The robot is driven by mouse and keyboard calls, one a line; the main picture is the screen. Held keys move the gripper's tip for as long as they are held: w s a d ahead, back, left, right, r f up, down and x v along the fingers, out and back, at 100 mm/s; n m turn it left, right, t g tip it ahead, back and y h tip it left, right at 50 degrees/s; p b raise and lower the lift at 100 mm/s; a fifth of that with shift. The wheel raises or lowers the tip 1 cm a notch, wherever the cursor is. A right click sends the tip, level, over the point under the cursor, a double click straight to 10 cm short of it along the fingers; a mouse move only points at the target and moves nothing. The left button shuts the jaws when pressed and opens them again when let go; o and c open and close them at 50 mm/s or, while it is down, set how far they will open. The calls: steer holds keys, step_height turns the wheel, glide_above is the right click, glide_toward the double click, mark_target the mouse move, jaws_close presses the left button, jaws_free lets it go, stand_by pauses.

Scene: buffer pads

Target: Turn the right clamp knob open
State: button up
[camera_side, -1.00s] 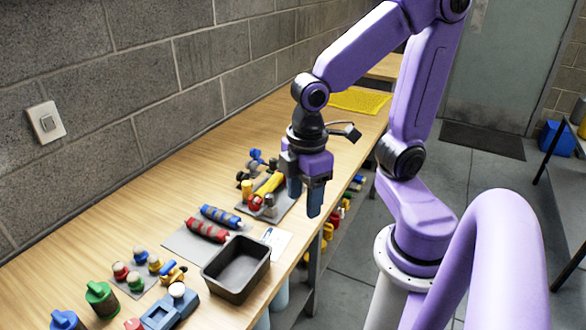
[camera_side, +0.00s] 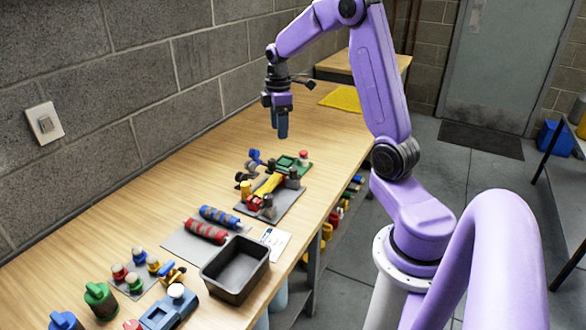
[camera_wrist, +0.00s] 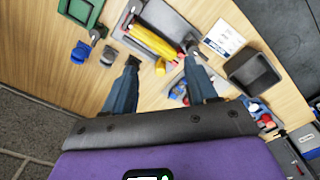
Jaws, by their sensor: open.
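A clamp fixture sits on a grey plate (camera_side: 284,208) on the bench. A yellow cylinder (camera_side: 269,184) lies across it, with a red part at its near end. A grey upright knob (camera_side: 268,206) stands at the near end and another dark knob (camera_side: 293,180) at the far end. In the wrist view a grey knob (camera_wrist: 191,42) shows near the right finger and another (camera_wrist: 133,10) at upper left. I cannot tell how far either knob is turned. My gripper (camera_side: 281,133) is open and empty, pointing down above the bench beyond the fixture; its fingers also show in the wrist view (camera_wrist: 161,60).
A green-framed part (camera_side: 287,163) with a red knob is just behind the fixture. Blue and black small parts (camera_side: 256,160) and a yellow one (camera_side: 246,188) are left of it. Rollers (camera_side: 207,231) and a dark tray (camera_side: 236,268) are nearer. The bench beyond is mostly clear.

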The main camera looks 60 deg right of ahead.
glide_above(293, 169)
steer(key=f, duration=0.1)
step_height(293, 169, down, 17)
steer(key=shift+d+f, duration=0.15)
steer(key=shift+f, duration=0.05)
stand_by(0.3)
steer(key=c, duration=1.1)
